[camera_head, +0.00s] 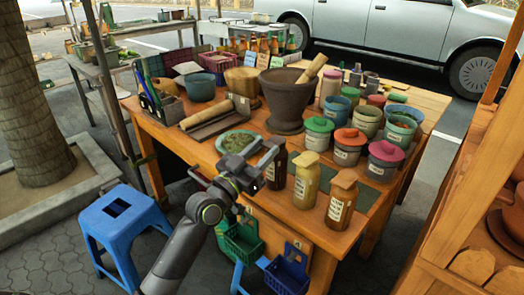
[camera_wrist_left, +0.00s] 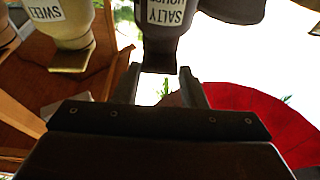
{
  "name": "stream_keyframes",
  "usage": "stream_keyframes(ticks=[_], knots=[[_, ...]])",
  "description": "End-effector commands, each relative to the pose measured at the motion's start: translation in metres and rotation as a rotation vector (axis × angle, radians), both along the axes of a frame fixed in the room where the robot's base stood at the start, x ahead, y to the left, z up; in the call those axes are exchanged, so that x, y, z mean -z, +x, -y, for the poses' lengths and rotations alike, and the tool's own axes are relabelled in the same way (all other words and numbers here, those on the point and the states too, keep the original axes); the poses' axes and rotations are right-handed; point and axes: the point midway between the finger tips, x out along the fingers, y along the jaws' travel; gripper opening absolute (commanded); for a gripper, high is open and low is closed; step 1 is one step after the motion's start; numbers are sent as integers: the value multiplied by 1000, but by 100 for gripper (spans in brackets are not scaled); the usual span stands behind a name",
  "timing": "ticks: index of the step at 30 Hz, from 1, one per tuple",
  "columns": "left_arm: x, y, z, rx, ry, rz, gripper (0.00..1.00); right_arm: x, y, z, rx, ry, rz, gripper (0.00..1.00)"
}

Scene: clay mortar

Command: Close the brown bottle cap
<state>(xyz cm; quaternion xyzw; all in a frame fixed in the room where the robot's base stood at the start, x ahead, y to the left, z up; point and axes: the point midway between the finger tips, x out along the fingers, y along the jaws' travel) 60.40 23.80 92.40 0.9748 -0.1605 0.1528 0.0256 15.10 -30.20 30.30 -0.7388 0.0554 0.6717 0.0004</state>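A dark brown bottle (camera_head: 277,174) stands at the table's front edge, its top partly hidden by my left gripper (camera_head: 264,164). In the left wrist view, which looks upside down, this dark bottle (camera_wrist_left: 168,45) has a label reading "SALTY". Its cap end points between the two fingers of my left gripper (camera_wrist_left: 160,88), which are apart. Whether they touch the cap I cannot tell. A yellow bottle (camera_head: 305,182) and an amber-brown bottle (camera_head: 341,203) stand to the right. The yellow one shows in the wrist view with a "SWEET" label (camera_wrist_left: 62,30). My right gripper is not in view.
A plate of green herbs (camera_head: 235,141), a large mortar (camera_head: 285,100) with a pestle, and several lidded jars (camera_head: 319,133) crowd the wooden table (camera_head: 215,165). A blue stool (camera_head: 120,218) stands at the left. Green (camera_head: 241,243) and blue (camera_head: 288,272) baskets hang at the front.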

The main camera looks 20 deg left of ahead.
Motion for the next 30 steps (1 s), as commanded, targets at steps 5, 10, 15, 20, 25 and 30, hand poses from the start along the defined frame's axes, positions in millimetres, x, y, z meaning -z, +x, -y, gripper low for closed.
stream_keyframes(ticks=[5,10,15,20,25,30], knots=[[-1,0,0,1,-1,3,44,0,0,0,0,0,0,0],[-1,-1,0,0,0,4,44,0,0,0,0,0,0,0],[6,-16,-6,-1,2,3,44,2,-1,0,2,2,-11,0],[17,-46,-16,-1,3,1,44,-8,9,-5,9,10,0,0],[28,-79,-26,0,4,1,44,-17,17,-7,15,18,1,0],[39,-110,-37,1,4,0,44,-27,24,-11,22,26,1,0]])
